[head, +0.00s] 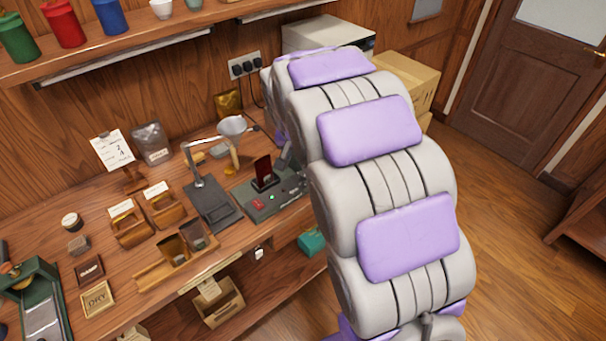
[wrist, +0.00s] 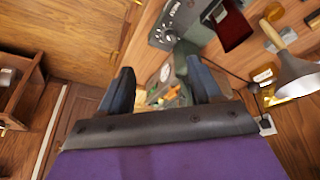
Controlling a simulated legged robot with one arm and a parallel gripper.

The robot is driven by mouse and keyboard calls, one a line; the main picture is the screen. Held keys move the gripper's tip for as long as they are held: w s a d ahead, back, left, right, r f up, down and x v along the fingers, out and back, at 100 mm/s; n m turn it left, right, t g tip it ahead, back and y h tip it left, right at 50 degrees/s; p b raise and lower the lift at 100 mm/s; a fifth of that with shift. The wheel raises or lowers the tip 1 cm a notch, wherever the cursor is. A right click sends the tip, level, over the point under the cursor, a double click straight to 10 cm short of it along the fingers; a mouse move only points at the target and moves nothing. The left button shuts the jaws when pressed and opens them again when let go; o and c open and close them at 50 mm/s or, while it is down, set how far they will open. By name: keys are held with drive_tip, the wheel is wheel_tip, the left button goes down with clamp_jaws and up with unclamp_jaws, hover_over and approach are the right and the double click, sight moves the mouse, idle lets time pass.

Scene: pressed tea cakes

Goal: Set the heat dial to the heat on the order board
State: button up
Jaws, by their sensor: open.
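The order board (head: 112,150) is a white card on a wooden stand at the back left of the bench. It shows a 2 and a 4; its smaller print is too small to read. The green-grey machine (head: 262,212) has a red switch, a green light and a dark red upright piece. In the wrist view its panel shows a small round dial (wrist: 168,32) with marks around it; its setting is unreadable. My gripper (wrist: 163,86) is open and empty, with the dial beyond its fingertips and apart from them. My arm hides the machine's right end in the head view.
Wooden boxes (head: 133,228) and small blocks fill the bench's left side. A wall socket (head: 244,66) with plugs and a cord is behind. A cardboard box (head: 408,80) stands beyond my arm. Open floor lies right.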

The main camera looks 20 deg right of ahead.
sight(303, 174)
drive_tip(key=w+b+x, duration=0.1)
drive_tip(key=x, duration=0.5)
drive_tip(key=w+b+x, duration=0.1)
drive_tip(key=x, duration=0.6)
drive_tip(key=w+r+b+x, duration=0.1)
drive_tip(key=x, duration=0.5)
drive_tip(key=shift+w+f, duration=0.2)
drive_tip(key=shift+f, duration=0.1)
drive_tip(key=shift+t, duration=0.3)
drive_tip(key=c, duration=1)
